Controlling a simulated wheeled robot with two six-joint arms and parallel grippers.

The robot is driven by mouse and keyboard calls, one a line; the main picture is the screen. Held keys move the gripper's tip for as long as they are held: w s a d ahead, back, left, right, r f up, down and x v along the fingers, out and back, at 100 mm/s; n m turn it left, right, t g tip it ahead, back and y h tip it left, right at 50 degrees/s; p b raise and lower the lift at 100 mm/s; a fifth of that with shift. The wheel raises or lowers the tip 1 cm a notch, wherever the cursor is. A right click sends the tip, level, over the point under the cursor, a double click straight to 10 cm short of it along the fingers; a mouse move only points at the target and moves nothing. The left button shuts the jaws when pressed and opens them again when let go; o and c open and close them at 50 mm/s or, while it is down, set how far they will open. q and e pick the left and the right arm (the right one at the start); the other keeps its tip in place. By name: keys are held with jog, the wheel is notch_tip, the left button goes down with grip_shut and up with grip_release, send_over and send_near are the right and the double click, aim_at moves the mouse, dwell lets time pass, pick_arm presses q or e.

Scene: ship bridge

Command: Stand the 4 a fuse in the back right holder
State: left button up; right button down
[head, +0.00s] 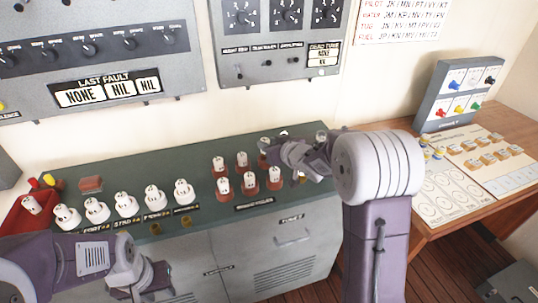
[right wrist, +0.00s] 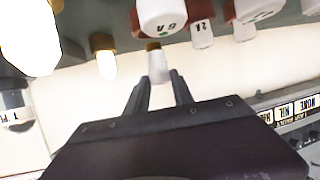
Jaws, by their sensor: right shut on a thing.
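My right gripper (right wrist: 160,92) is shut on a white fuse (right wrist: 158,66) with a brass end; its marking is not readable. In the head view my right wrist (head: 300,157) hangs over the right end of the fuse group and hides the back right holder. Fuses stand in red-brown holders: two in the back row, left (head: 218,163) and middle (head: 241,159), and three in front, including the front right fuse (head: 274,176). In the right wrist view a large white cap marked 6A (right wrist: 165,14) is close to the held fuse. My left gripper (head: 145,283) is low at the left, fingers unclear.
Several round white fuses (head: 126,203) stand in a row on the left of the green console top (head: 120,168). A red tray (head: 25,220) is at the far left. A wooden desk (head: 500,130) with a switch box (head: 460,95) is at right. The grey panels hang above.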

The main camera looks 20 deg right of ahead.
notch_tip(320, 180, down, 4)
jog(key=shift+r+b, duration=0.25)
jog(key=shift+b, duration=0.15)
jog(key=shift+f, duration=0.1)
jog(key=shift+f, duration=0.3)
jog(key=c, duration=1.1)
grip_release()
jog(key=shift+r, duration=0.1)
